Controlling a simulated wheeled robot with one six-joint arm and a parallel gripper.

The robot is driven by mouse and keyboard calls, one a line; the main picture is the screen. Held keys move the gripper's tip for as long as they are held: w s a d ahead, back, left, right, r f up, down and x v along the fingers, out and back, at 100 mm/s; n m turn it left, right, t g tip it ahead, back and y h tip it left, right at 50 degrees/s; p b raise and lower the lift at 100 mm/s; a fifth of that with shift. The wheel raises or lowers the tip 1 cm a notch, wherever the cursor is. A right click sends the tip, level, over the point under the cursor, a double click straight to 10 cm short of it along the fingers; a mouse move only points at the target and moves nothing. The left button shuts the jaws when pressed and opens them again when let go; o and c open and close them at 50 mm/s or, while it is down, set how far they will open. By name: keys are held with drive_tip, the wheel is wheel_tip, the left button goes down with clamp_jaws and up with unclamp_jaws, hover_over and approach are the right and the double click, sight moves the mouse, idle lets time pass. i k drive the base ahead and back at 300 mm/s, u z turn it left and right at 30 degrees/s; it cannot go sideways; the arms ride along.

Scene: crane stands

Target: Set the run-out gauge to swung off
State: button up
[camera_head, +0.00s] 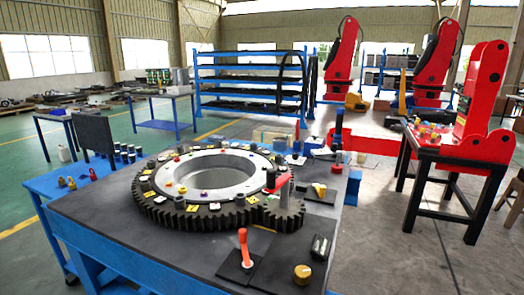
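No part is plainly readable as the run-out gauge at this size. A short red arm (279,184) juts out beside a dark upright post, between the large toothed ring (160,212) and the small pinion gear (284,215). A dark upright post with a blue part (338,130) stands at the table's back right corner. I cannot tell whether either one is the gauge or how it is set. My gripper is not in view.
A blue side table (65,182) stands left. A black-legged stand (450,155) with red machinery stands right.

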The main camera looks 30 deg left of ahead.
sight(322, 152)
drive_tip(key=u, duration=0.8)
drive_tip(key=k, duration=1.35)
drive_tip(key=z, duration=0.6)
drive_tip(key=i, duration=1.55)
drive_tip(key=u, duration=1.15)
drive_tip(key=i, duration=0.75)
drive_tip(key=u, duration=0.05)
